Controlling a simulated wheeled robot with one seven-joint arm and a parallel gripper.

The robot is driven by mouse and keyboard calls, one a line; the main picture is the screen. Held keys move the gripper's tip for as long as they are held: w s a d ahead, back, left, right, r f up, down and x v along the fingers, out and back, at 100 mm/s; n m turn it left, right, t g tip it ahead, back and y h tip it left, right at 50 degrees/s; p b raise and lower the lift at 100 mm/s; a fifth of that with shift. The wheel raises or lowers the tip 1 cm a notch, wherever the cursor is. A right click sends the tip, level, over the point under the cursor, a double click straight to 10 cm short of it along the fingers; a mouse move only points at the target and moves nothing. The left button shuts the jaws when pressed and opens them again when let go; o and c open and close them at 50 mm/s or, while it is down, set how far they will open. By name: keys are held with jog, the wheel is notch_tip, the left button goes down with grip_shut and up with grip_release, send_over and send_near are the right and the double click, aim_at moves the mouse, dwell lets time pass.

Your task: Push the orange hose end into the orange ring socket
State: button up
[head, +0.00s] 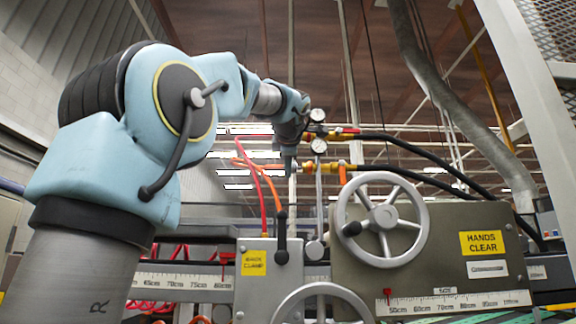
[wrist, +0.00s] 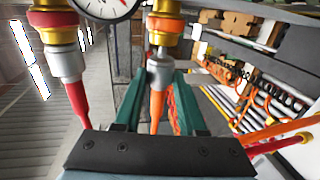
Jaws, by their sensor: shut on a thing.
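In the wrist view my gripper (wrist: 160,80) has its two green fingers shut on the orange hose end (wrist: 158,76). The orange hose (wrist: 156,112) runs back between the fingers toward the palm. The metal end points up at the brass and orange ring socket (wrist: 165,22) and looks roughly in line with it. A narrow stem shows between the metal collar and the brass; I cannot tell how deep it sits. In the head view my gripper (head: 289,163) is beside the brass fittings, its fingertips too small to make out. An orange ring (head: 342,172) shows there.
A red hose (wrist: 78,103) sits in the red ring fitting (wrist: 53,18) close left of my gripper. A gauge (wrist: 106,5) is between the fittings. In the head view a handwheel (head: 383,219) and grey machine housing (head: 440,262) stand below right, with black hoses (head: 400,146) above.

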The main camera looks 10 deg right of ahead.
jog(key=shift+s+d+b, duration=0.15)
jog(key=shift+d+b, duration=0.4)
jog(key=shift+d, duration=0.25)
grip_shut()
dwell(1.4)
jog(key=o, duration=1.2)
grip_release()
jog(key=shift+c, duration=1.1)
jog(key=shift+s, duration=0.1)
jog(key=b+v, duration=0.5)
jog(key=v, duration=0.4)
jog(key=shift+s+f, duration=0.35)
jog(key=shift+s, duration=0.05)
